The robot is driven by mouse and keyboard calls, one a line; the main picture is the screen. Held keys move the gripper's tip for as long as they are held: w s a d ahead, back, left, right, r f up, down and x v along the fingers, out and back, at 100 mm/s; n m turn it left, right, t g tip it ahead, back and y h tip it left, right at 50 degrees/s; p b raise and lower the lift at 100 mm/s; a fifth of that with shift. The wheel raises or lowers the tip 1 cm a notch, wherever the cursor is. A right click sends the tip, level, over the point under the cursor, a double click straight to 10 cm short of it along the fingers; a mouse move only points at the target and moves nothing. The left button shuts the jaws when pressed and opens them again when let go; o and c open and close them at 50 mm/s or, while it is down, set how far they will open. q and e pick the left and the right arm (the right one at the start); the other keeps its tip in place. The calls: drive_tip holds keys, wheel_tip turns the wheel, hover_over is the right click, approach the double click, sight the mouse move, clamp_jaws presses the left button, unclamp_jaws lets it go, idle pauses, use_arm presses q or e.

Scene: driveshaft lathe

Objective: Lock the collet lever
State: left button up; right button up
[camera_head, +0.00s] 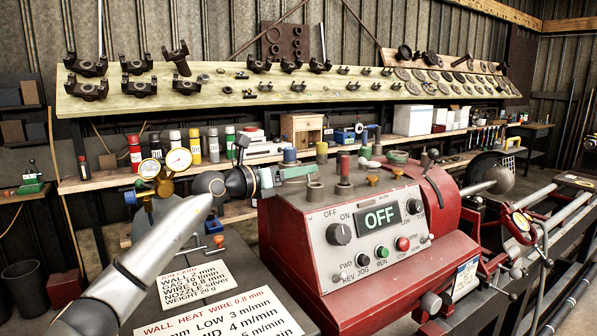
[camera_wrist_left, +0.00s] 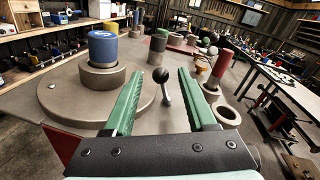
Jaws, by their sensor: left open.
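The collet lever (camera_wrist_left: 162,84), a short grey stem with a black ball knob, stands on the flat grey top of the machine in the left wrist view. My left gripper (camera_wrist_left: 160,76) is open, with one green finger on each side of the lever. Gaps show between the knob and both fingers, so it is not gripped. In the head view my left gripper (camera_head: 298,171) reaches over the left end of the red lathe headstock (camera_head: 318,230). I cannot make out the lever clearly there. My right gripper is in neither view.
A blue-capped post (camera_wrist_left: 102,47) in a grey collar stands left of the fingers, and a red post (camera_wrist_left: 220,68) and an empty ring (camera_wrist_left: 229,116) stand to the right. A workbench (camera_head: 230,212) with bottles runs behind.

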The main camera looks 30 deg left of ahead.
use_arm(q)
drive_tip(key=b+v, duration=0.4)
drive_tip(key=v, duration=0.8)
drive_tip(key=shift+s, duration=0.25)
idle(0.4)
